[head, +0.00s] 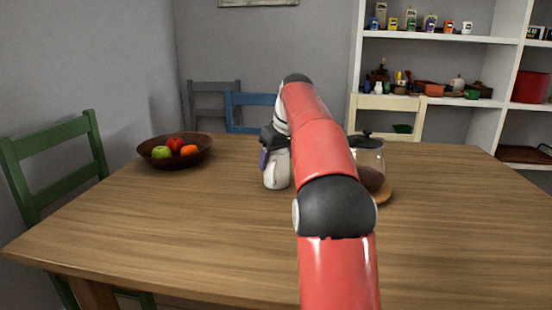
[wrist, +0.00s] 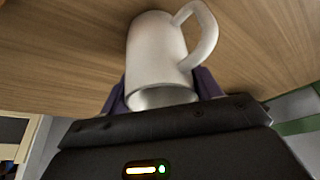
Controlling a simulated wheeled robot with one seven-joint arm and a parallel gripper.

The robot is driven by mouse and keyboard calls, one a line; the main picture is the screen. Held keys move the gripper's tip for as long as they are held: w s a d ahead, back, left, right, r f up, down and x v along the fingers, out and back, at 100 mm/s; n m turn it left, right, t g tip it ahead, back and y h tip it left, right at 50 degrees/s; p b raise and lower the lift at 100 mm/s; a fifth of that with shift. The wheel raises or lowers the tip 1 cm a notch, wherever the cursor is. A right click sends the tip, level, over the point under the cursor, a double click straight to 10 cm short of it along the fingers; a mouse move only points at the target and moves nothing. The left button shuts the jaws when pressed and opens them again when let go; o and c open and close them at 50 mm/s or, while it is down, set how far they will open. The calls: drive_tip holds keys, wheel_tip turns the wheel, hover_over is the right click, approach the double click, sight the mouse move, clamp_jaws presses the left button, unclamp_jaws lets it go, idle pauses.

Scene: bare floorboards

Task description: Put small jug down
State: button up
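The small jug (head: 276,172) is white with a loop handle. In the head view it is upright over the table, left of my red arm, which hides part of the view beside it. In the wrist view the jug (wrist: 157,52) fills the middle, its rim toward the camera and its handle to the right. My gripper (head: 264,158) has purple fingers, which show on both sides of the jug in the wrist view (wrist: 160,92). They appear closed on it. The jug's base is at or just above the tabletop; I cannot tell whether it touches.
The wooden table (head: 170,225) is clear at the front left. A glass coffee pot (head: 370,165) stands on a wooden coaster (head: 385,194) right of my arm. A fruit bowl (head: 175,152) stands at the left. Green (head: 55,145), blue (head: 250,105) and cream (head: 390,104) chairs surround the table.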

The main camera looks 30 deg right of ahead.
drive_tip(key=o, duration=0.5)
